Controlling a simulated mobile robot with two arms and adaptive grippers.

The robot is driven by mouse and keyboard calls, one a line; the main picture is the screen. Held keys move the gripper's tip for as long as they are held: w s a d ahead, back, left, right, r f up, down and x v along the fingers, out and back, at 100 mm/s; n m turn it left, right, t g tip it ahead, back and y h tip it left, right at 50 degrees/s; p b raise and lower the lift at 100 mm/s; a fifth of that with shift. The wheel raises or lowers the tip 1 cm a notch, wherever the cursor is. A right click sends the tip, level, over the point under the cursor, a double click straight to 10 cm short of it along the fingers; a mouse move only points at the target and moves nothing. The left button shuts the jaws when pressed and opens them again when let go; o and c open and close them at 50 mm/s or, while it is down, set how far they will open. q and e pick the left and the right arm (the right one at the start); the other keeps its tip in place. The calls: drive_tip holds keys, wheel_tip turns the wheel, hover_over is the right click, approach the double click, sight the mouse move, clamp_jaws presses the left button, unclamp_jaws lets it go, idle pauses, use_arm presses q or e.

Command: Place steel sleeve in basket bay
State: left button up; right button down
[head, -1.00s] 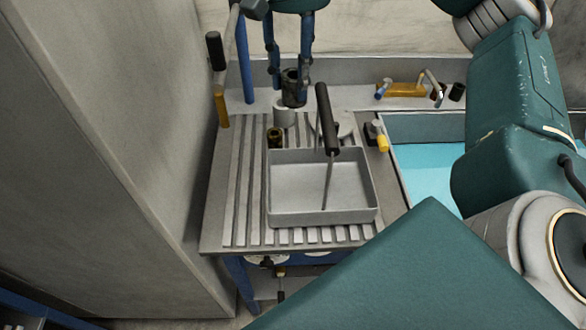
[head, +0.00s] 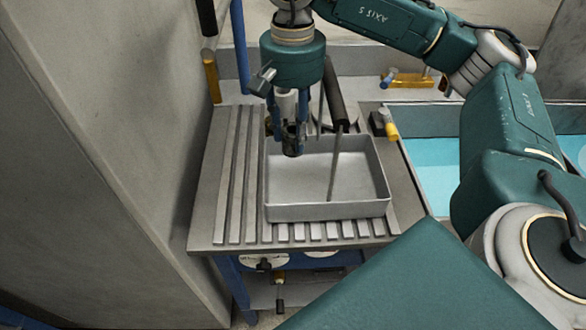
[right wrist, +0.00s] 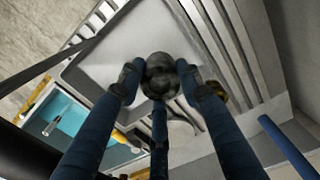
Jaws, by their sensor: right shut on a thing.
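My right gripper (head: 290,138) points down, with its blue fingers closed around the dark steel sleeve (head: 291,148). The sleeve is upright and appears over the back left part of the grey rectangular basket (head: 325,211), near its back wall. In the right wrist view, the round top of the sleeve (right wrist: 160,76) sits between the fingertips (right wrist: 160,80), with the pale basket floor (right wrist: 125,40) beyond it. The sleeve's exact height above the basket floor cannot be told. The basket looks empty. My left gripper is not in view.
A rod with a black grip (head: 335,92) slants up out of the basket, just right of my gripper. The basket stands on a slatted drainboard (head: 225,180). A basin of blue liquid (head: 430,165) and a yellow-tipped fitting (head: 391,130) lie right. A grey wall stands left.

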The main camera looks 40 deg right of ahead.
wheel_tip(320, 180, down, 7)
drive_tip(key=shift+p, duration=0.55)
wheel_tip(320, 180, down, 3)
drive_tip(key=shift+s+f+p, duration=0.1)
drive_tip(key=shift+f+p, duration=0.1)
drive_tip(key=shift+p, duration=0.2)
drive_tip(key=shift+f, duration=0.4)
drive_tip(key=shift+f, duration=0.15)
drive_tip(key=c, duration=1.2)
unclamp_jaws()
